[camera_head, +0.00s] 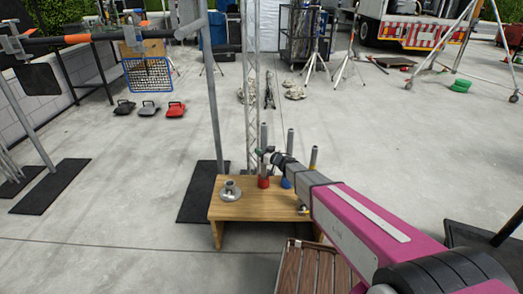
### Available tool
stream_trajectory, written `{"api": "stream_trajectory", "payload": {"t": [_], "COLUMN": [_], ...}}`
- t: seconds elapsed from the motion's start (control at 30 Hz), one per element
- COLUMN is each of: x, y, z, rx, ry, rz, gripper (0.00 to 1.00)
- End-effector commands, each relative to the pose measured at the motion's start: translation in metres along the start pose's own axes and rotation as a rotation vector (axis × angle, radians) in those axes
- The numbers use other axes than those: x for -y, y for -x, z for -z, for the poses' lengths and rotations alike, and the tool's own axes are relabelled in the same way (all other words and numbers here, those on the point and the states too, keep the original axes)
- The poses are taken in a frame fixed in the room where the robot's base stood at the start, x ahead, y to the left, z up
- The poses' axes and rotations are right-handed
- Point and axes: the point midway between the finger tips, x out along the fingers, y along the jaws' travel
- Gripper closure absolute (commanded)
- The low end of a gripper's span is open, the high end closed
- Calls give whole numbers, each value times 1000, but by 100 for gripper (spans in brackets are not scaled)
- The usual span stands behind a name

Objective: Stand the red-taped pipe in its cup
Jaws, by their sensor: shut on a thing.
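In the head view, the red-taped pipe (263,140) is grey and upright, with red (263,182) at its lower end. My gripper (267,152) reaches in from the right and is shut on this pipe at mid-height. I cannot tell whether the red part is tape or a cup, or whether the pipe's foot touches the bench. A silver flanged cup (230,190) sits on the left of the wooden bench (238,211), with no pipe in it. My fingers are small and dark, so their exact hold is unclear.
A pipe with blue at its base (290,143) and a yellow-banded pipe (313,157) stand close behind and right of my gripper. A grey upright pole (214,90) rises behind the bench from a black mat (198,205). A slatted crate (318,268) lies in front.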

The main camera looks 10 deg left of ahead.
Motion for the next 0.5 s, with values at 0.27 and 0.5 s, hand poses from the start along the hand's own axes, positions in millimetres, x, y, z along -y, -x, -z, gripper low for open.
{"api": "stream_trajectory", "payload": {"t": [0.27,0.5], "x": [0,0], "y": [0,0], "z": [-10,-18], "rx": [0,0], "ry": [0,-1], "rz": [0,0], "gripper": [98,98]}}
